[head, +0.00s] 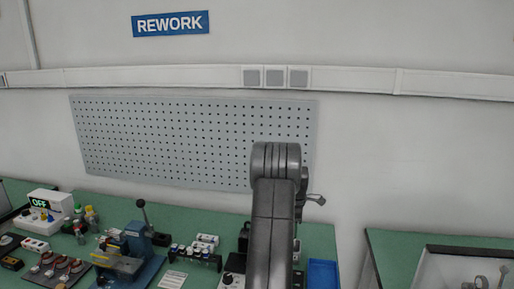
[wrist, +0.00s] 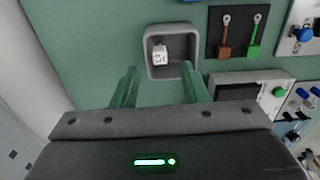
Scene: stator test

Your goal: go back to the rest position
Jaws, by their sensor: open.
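My gripper (wrist: 160,69) shows in the wrist view with its two fingers apart and nothing between them. Beyond the fingertips, a grey square tray (wrist: 150,70) lies on the green bench top with a small white block (wrist: 160,54) in it. The fingers look apart from the tray, though the height above the bench is hard to judge. In the head view my arm stands in front of the bench and hides part of it; I cannot make out the gripper's fingers there.
The green bench (head: 100,198) carries a blue press with a lever (head: 140,240), a box with a lit display (head: 46,206) and a blue bin (head: 322,273). A pegboard (head: 190,140) is behind. A second bench (head: 400,240) stands right, beyond a gap.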

